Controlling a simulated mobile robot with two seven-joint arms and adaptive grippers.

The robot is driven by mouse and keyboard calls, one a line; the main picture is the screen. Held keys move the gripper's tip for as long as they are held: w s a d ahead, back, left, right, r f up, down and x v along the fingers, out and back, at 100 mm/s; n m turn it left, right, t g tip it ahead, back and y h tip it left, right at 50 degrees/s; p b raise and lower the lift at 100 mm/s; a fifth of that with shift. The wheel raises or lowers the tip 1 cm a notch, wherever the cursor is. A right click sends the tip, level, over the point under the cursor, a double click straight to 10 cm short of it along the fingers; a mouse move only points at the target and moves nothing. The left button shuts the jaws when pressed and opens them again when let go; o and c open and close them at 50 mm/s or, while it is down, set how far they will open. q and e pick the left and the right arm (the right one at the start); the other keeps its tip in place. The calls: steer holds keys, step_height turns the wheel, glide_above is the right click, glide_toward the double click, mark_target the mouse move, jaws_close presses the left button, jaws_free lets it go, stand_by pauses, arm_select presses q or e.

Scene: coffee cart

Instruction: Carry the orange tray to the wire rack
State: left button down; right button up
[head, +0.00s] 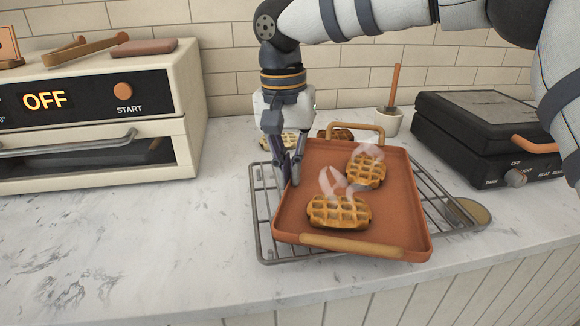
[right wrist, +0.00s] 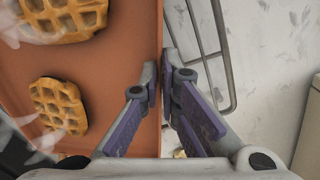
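The orange tray (head: 290,215) has low walls and wooden handles at its near and far ends, and carries two steaming waffles (head: 338,212). It lies over the wire rack (head: 262,228), turned slightly against it; I cannot tell whether it rests fully on the wires. The rack shows at the tray's left and right. My right gripper (head: 288,172) is at the tray's left wall. In the right wrist view its fingers (right wrist: 160,78) close on that wall, one inside and one outside, with the rack (right wrist: 205,45) beyond. My left gripper is not in view.
A cream oven (head: 100,110) showing OFF stands at left, with tongs (head: 85,47) on top. A black waffle maker (head: 480,135) is at right, a white pot with a brush (head: 388,122) behind. More waffles (head: 335,134) lie beyond the tray. The counter front left (head: 150,250) is clear.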

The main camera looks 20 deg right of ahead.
steer(key=o, duration=0.4)
steer(key=shift+c, duration=0.2)
step_height(320, 180, up, 12)
steer(key=shift+w+a+r+b, duration=0.15)
steer(key=shift+w+a+b, duration=0.1)
steer(key=shift+b, duration=0.1)
